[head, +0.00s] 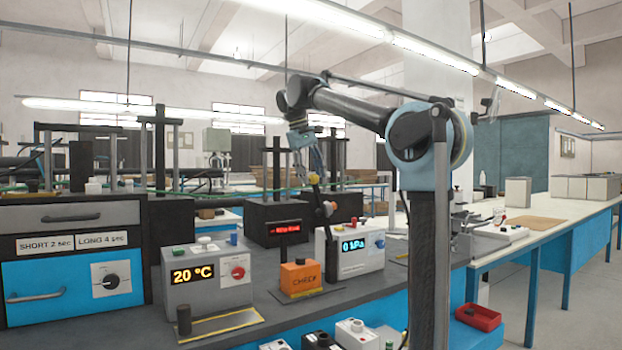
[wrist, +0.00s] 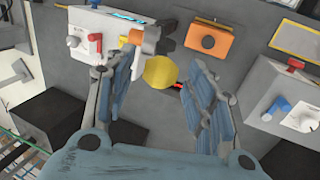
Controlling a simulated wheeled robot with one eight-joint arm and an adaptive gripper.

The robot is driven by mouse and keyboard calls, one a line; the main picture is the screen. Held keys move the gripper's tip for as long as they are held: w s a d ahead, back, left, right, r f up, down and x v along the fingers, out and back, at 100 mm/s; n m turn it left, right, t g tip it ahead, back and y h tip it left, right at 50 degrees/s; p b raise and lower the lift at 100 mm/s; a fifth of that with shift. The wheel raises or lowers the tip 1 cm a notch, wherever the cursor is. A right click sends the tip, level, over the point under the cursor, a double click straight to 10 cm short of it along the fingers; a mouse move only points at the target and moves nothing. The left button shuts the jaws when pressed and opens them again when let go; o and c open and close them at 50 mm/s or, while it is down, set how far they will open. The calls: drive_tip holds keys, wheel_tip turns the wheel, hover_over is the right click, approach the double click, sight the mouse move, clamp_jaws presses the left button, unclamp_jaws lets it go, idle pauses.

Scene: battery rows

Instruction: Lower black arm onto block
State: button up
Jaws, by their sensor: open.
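The black arm (head: 319,196) stands raised, close to upright, with a yellow knob (head: 313,179) at its top and an orange part (head: 328,208) lower down. In the wrist view the yellow knob (wrist: 160,72) lies between my spread fingers, and the black arm (wrist: 154,38) runs behind it. My gripper (head: 313,168) is open, pointing down at the knob; its fingers (wrist: 157,76) show a gap on both sides. I cannot tell its exact height over the knob. The orange block (head: 300,278), marked CHECK, sits on the bench; it also shows in the wrist view (wrist: 208,40).
A white 0 kPa box (head: 355,251) stands right of the block, and a grey 20 °C box (head: 210,279) left of it. A dark box with a red display (head: 287,226) is behind. A red tray (head: 478,317) lies at the right.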

drive_tip(key=shift+d+f, duration=0.1)
drive_tip(key=shift+f, duration=0.25)
drive_tip(key=shift+c, duration=0.2)
clamp_jaws()
